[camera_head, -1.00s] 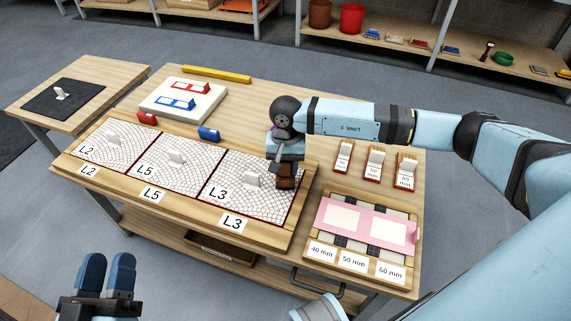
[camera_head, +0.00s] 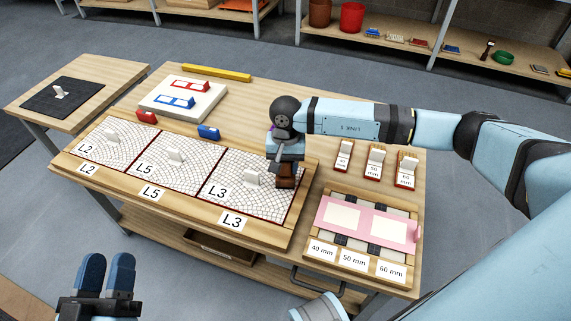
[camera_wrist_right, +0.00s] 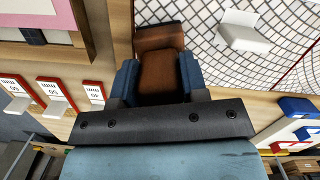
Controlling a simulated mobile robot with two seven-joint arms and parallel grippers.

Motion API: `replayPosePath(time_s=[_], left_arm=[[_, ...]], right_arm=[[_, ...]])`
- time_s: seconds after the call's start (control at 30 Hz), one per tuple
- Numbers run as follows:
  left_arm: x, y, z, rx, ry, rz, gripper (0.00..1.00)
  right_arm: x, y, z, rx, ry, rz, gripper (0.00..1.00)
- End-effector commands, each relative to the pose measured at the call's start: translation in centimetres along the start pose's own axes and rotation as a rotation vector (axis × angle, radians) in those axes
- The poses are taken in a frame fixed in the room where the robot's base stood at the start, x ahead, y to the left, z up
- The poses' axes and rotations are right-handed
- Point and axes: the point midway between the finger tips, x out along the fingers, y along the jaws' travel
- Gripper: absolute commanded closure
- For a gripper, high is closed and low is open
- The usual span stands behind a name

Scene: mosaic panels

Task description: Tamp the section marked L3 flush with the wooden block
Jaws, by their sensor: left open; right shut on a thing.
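The L3 section (camera_head: 229,187) is a white mosaic panel with dark joints and a white upright handle piece, at the right end of the row of panels. My right gripper (camera_head: 287,164) is shut on the brown wooden block (camera_head: 286,182) at the right edge of L3. In the right wrist view the block (camera_wrist_right: 161,72) sits between the blue fingers of the right gripper (camera_wrist_right: 160,78). Its lower end is over or on the panel's edge; whether it touches I cannot tell. My left gripper (camera_head: 107,277) is open and empty, off the table's front left.
Panels L5 (camera_head: 152,178) and L2 (camera_head: 90,146) lie to the left. A red block (camera_head: 147,117) and a blue block (camera_head: 209,132) stand behind them. A pink plate (camera_head: 336,215) lies on a frame at the right, with several marked gauges behind it.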

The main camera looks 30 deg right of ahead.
Motion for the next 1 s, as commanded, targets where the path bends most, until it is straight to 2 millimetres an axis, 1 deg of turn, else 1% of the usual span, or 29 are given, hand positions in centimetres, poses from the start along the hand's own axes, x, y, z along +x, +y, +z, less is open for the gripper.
replayPosePath(time_s=[0.57,1.0], left_arm=[[-0.11,-0.12,0.59,0.000,0.000,0.000,0.57],[-0.12,-0.12,0.63,0.000,0.000,0.000,0.57]], right_arm=[[0.78,0.00,-0.10,0.000,0.000,0.000,0.83],[0.81,0.00,-0.08,0.000,0.000,0.000,0.83]])
